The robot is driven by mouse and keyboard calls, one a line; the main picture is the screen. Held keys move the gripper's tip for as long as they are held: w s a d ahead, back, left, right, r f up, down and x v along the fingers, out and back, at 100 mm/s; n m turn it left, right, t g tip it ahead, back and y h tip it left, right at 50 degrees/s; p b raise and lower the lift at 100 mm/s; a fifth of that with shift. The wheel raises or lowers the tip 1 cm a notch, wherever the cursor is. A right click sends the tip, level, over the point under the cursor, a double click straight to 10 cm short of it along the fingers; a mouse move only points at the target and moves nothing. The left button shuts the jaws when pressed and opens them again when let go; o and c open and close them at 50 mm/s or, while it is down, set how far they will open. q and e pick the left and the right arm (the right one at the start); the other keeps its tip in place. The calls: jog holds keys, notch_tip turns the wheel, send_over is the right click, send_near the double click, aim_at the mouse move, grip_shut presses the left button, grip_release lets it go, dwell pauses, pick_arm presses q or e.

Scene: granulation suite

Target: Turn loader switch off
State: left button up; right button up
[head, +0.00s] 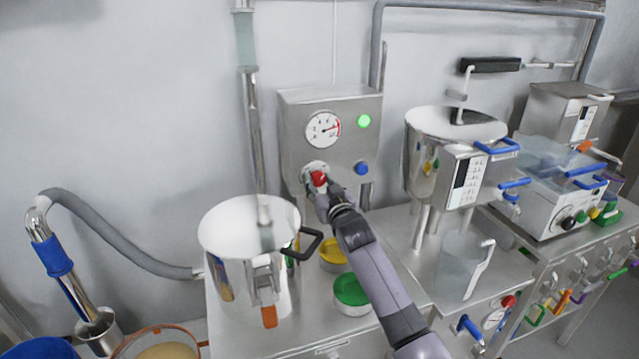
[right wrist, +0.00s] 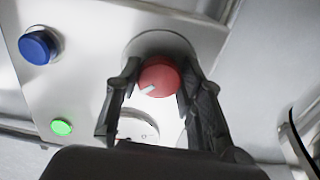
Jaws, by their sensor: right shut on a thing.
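The loader switch is a red knob (head: 319,178) on a round pale plate, low on the front of the steel control box (head: 297,114). In the right wrist view the red knob (right wrist: 160,77) sits between the two dark fingers of my right gripper (right wrist: 158,84), and it has a white pointer mark pointing to the lower left there. My right gripper (head: 322,188) is shut on this knob. A green lamp (head: 364,121) on the box is lit. A dial gauge (head: 323,130) sits above the knob. My left gripper is not in view.
A blue button (head: 362,168) is close to the right of the knob. A steel vessel (head: 222,240) with a black handle stands in front on the left. Yellow (head: 333,252) and green (head: 351,289) lidded tubs sit under my arm. A clear jug (head: 462,262) stands to the right.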

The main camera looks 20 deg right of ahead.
jog(key=shift+n, duration=0.4)
jog(key=n+p, duration=0.1)
jog(key=n, duration=0.1)
jog(key=shift+r+n, duration=0.1)
jog(key=shift+n, duration=0.3)
jog(key=n+p, duration=0.1)
jog(key=n, duration=0.3)
jog(key=shift+d+n+p, duration=0.1)
jog(key=shift+n+p, duration=0.2)
jog(key=n+p, duration=0.1)
jog(key=n, duration=0.4)
jog(key=shift+n+p, duration=0.35)
jog(key=shift+n, duration=2.05)
jog(key=o, duration=1.1)
jog(key=shift+o, duration=0.2)
